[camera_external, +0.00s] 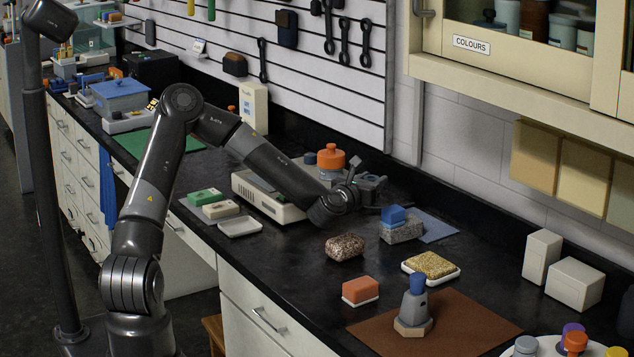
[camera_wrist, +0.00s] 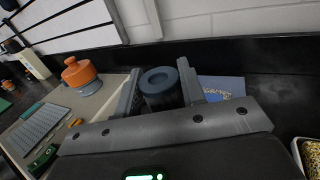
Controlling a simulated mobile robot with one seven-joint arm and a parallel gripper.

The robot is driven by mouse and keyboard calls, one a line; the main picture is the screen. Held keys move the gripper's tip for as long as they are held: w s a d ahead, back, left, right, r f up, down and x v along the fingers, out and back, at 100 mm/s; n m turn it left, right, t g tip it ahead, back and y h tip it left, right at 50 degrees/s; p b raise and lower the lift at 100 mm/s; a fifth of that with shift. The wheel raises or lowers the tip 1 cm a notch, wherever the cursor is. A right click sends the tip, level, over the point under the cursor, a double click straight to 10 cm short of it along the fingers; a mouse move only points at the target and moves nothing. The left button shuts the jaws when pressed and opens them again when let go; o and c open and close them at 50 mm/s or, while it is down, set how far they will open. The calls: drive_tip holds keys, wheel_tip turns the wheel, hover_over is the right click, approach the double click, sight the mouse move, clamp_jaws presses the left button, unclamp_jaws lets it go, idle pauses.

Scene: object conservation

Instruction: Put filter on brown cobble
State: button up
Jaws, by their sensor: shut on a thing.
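My gripper (camera_external: 376,192) points toward the back wall, above the counter behind the brown cobble. In the wrist view my gripper (camera_wrist: 160,92) is shut on a dark blue-grey cylinder with a round hole in its top, seemingly the filter (camera_wrist: 158,80). I cannot make the cylinder out clearly in the external view. The brown cobble (camera_external: 345,246), speckled and rounded, lies on the black counter, in front of and below my gripper. Nothing rests on its top. The wrist view does not show the cobble.
A grey stone with a blue block (camera_external: 393,214) on it stands close right of my gripper, by a blue sheet (camera_external: 436,227). An orange-topped jar (camera_external: 331,158) is behind my forearm. An orange-and-white block (camera_external: 360,290) and a yellow granule tray (camera_external: 431,266) are nearby.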

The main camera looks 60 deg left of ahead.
drive_tip(key=s+d+r, duration=0.2)
drive_tip(key=s+d, duration=0.5)
drive_tip(key=s, duration=0.1)
drive_tip(key=s+d+r, duration=0.3)
drive_tip(key=s+d, duration=0.4)
hover_over(346, 238)
wheel_tip(346, 238, down, 7)
drive_tip(key=shift+f, duration=2.05)
drive_tip(key=shift+f, duration=0.1)
drive_tip(key=o, duration=1)
